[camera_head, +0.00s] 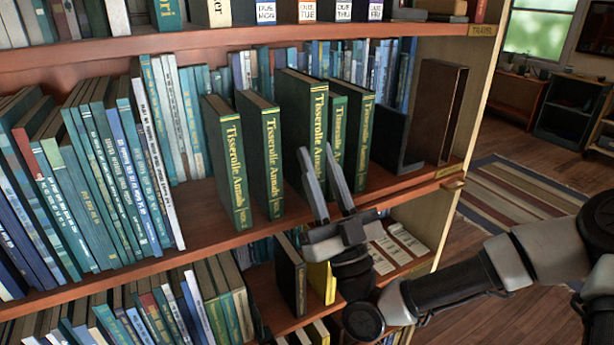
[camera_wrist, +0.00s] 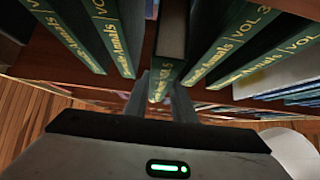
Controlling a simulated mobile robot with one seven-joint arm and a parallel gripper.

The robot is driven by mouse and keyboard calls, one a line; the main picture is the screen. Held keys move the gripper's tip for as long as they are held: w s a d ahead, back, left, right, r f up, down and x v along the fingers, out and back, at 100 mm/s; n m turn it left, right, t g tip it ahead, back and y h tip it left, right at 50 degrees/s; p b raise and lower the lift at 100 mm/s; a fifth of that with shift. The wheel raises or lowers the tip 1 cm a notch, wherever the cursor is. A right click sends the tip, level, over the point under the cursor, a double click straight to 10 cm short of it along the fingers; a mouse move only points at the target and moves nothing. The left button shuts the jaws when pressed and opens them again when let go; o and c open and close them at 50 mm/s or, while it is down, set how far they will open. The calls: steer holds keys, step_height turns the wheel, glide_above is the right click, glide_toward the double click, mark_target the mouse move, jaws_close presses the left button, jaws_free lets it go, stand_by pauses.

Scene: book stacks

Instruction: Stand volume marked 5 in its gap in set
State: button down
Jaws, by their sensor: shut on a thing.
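The volume (camera_head: 318,125), a dark green book with gold Tisserolle Annals lettering, is upright between my gripper's fingers (camera_head: 318,150). My gripper is shut on its lower spine. In the wrist view, its spine (camera_wrist: 160,82) shows between the two fingers, with a mark that looks like a 5. Matching set volumes stand on the left (camera_head: 228,165) (camera_head: 262,155) and on the right (camera_head: 338,130) (camera_head: 362,135). The held volume's top is higher in the picture than theirs. Its lower end is hidden by the gripper, so I cannot tell whether it touches the shelf.
The shelf board (camera_head: 215,235) has a bare front edge. A dark bookend (camera_head: 398,140) and a brown case (camera_head: 440,110) stand at its right. Leaning blue-green books (camera_head: 105,165) fill the left. A lower shelf holds a dark book (camera_head: 290,275). Open floor lies right.

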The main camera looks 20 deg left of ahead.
steer(key=w+a, duration=0.2)
steer(key=a, duration=0.1)
steer(key=shift+w+a, duration=0.1)
steer(key=shift+w, duration=0.15)
steer(key=shift+f+b, duration=0.5)
steer(key=shift+f, duration=1.2)
steer(key=shift+f, duration=0.2)
steer(key=c, duration=1.5)
jaws_free()
steer(key=shift+r, duration=0.1)
steer(key=b+v, duration=0.1)
steer(key=v, duration=1.1)
